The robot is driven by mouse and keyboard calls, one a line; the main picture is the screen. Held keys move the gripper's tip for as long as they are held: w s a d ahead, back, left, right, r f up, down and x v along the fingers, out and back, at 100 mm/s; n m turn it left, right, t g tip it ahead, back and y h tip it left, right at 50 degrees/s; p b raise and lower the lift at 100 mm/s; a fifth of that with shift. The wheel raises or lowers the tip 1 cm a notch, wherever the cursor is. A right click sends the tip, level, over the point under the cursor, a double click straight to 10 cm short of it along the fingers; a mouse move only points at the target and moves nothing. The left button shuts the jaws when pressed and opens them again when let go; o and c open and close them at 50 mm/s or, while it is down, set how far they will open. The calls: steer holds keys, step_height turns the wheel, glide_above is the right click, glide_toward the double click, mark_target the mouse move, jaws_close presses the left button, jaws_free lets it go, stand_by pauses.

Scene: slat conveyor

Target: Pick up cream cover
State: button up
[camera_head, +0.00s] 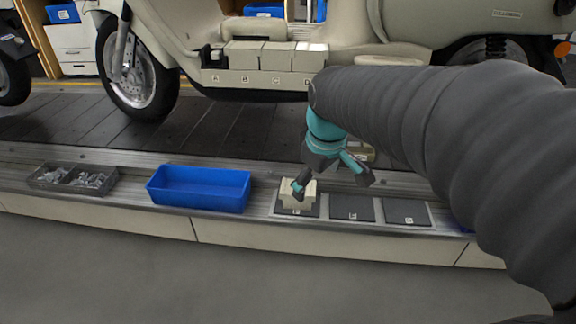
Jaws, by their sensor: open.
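A cream cover (309,190), small and block-like, sits on the leftmost of a row of dark square pads on the ledge. My gripper (333,184), teal with grey fingertips, is open and points down over this row. Its left fingertip overlaps the cover in the picture; I cannot tell whether they touch. Its right fingertip is to the right of the cover, above the middle pad (351,208). More cream covers (243,55) sit side by side on the scooter's lower body, above labels with letters.
A blue bin (199,188) stands on the ledge left of the pads, with a grey tray (72,179) of metal parts farther left. The right pad (405,212) looks empty. The cream scooter (210,18) stands behind on the slats. My dark arm hides the right side.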

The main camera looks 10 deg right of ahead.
steer(key=w+f+n+g+p, duration=0.2)
steer(key=w+f+n, duration=0.15)
steer(key=w, duration=0.45)
steer(key=w+f+n+g+p, duration=0.1)
steer(key=w+f+n+p, duration=0.2)
steer(key=w, duration=0.5)
steer(key=shift+n, duration=0.55)
step_height(320, 180, down, 13)
steer(key=shift+s+f+b, duration=0.1)
steer(key=shift+b, duration=0.7)
steer(key=shift+c, duration=0.3)
steer(key=c, duration=1.2)
